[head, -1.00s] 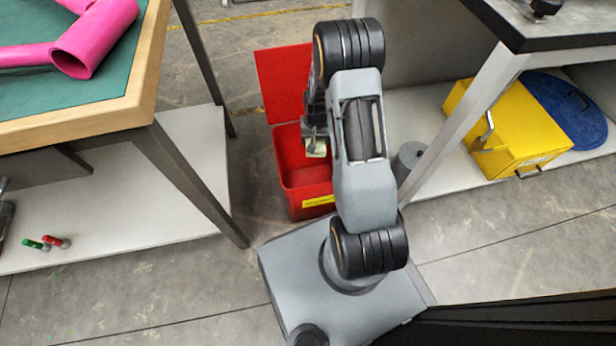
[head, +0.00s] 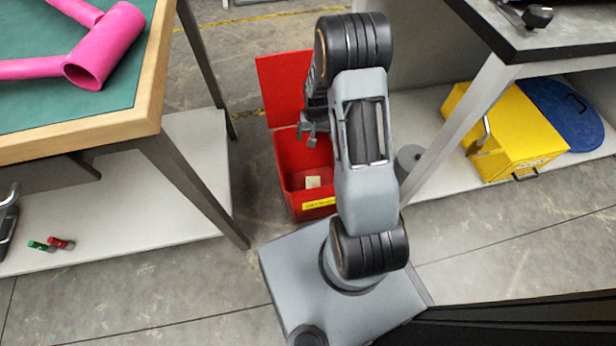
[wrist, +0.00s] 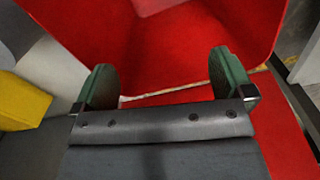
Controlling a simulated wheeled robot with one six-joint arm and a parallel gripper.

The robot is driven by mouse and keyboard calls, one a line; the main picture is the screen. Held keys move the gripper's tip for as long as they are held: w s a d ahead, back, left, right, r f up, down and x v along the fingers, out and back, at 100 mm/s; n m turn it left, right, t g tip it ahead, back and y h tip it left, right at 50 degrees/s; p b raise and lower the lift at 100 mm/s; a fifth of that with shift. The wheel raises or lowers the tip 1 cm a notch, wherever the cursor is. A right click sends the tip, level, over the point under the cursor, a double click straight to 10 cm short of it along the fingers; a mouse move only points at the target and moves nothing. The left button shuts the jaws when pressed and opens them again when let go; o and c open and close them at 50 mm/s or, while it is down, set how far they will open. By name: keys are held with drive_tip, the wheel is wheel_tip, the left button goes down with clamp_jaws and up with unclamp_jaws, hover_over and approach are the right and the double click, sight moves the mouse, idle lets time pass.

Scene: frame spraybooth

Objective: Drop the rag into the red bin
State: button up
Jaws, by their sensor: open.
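The red bin (head: 292,190) stands on the floor between the two benches in the head view, its lid open and upright at the back. A small pale piece, the rag (head: 313,182), lies inside the bin near the front wall. My gripper (head: 310,134) is above the bin, apart from the rag. In the wrist view my gripper (wrist: 165,85) has its two green-padded fingers spread wide with nothing between them. The red bin's inside (wrist: 190,45) fills the area past the fingertips. The rag is not clearly seen in the wrist view.
A green-topped bench (head: 150,90) with pink tubing (head: 98,50) is at the left. Green and red small items (head: 50,244) lie on its lower shelf. At the right, a dark-topped bench (head: 520,40) has a yellow box (head: 510,135) and blue lid (head: 570,110) on its shelf.

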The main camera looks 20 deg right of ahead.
wheel_tip(320, 180, up, 9)
drive_tip(key=p, duration=0.2)
drive_tip(key=shift+p, duration=0.4)
drive_tip(key=s+a+r+n+t+p, duration=0.1)
drive_tip(key=s+a+r+p, duration=0.2)
drive_tip(key=r+p, duration=0.7)
drive_tip(key=s+a+r+n+t+p, duration=0.1)
drive_tip(key=s+a+r+p, duration=0.3)
drive_tip(key=r, duration=1.9)
drive_tip(key=s+a+r+n+t+p, duration=0.1)
drive_tip(key=s+a+r+n+p, duration=0.1)
drive_tip(key=s+r+p, duration=0.8)
wheel_tip(320, 180, up, 8)
drive_tip(key=a+p, duration=0.1)
drive_tip(key=p, duration=0.5)
drive_tip(key=shift+s+a+f+t+p, duration=0.15)
drive_tip(key=shift+f+t+p, duration=0.05)
drive_tip(key=shift+t+p, duration=0.1)
drive_tip(key=shift+n, duration=0.3)
drive_tip(key=shift+c, duration=0.5)
